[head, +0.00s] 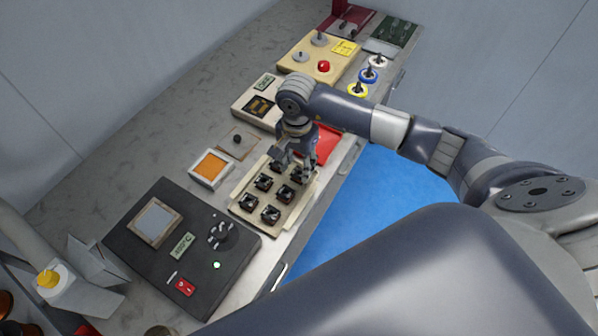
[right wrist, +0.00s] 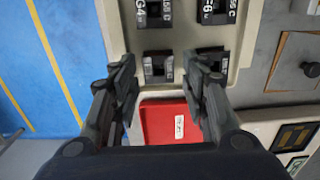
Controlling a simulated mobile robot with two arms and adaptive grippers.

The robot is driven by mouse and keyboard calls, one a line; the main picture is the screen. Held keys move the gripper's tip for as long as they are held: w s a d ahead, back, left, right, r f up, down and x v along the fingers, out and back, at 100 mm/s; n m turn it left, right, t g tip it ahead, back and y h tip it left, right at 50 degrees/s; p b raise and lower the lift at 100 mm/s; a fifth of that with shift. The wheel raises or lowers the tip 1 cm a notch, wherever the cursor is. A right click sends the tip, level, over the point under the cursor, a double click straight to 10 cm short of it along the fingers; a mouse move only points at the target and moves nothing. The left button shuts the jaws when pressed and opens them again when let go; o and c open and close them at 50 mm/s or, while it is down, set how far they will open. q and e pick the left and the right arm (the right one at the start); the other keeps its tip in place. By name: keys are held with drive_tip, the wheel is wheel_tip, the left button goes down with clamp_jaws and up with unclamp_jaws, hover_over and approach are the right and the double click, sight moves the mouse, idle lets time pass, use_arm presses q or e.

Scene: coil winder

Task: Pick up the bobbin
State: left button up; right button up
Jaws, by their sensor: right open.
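Several black bobbins stand in rows in a cream tray (head: 299,207) on the bench, such as one bobbin (head: 270,214) in the near row. My right gripper (head: 293,166) is over the far end of the tray, fingers pointing down, open and empty. In the right wrist view the open fingers (right wrist: 165,78) are on either side of one black bobbin (right wrist: 158,66) with a pale label. Another bobbin (right wrist: 213,58) is partly behind the right finger. I cannot tell how far above the bobbins the fingertips are. My left gripper is not in view.
A red, flat-looking item (right wrist: 175,122) adjoins the tray's far end. A black control panel (head: 150,265) lies at the near end, and an orange-topped box (head: 211,167) to the left. Further off are a yellow panel with a red button (head: 323,66) and several spools (head: 368,75).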

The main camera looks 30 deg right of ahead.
sight(298, 171)
drive_tip(key=shift+d+f+p, duration=0.15)
drive_tip(key=shift+f+p, duration=0.35)
drive_tip(key=shift+f, duration=1.3)
drive_tip(key=c, duration=0.8)
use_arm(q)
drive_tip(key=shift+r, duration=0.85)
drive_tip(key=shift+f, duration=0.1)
use_arm(e)
drive_tip(key=shift+r, duration=0.1)
drive_tip(key=shift+c, duration=0.2)
drive_tip(key=shift+r, duration=0.2)
drive_tip(key=r+b, duration=0.2)
drive_tip(key=shift+s+r, duration=0.35)
drive_tip(key=shift+s, duration=0.05)
use_arm(q)
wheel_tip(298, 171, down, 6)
drive_tip(key=b, duration=0.4)
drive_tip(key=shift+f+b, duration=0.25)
drive_tip(key=shift+b, duration=0.1)
use_arm(e)
drive_tip(key=s+a+r, duration=0.1)
drive_tip(key=s+a, duration=0.2)
drive_tip(key=s, duration=0.4)
drive_tip(key=s+a, duration=0.3)
drive_tip(key=s, duration=0.4)
drive_tip(key=shift+a+r, duration=0.15)
drive_tip(key=shift+r, duration=0.2)
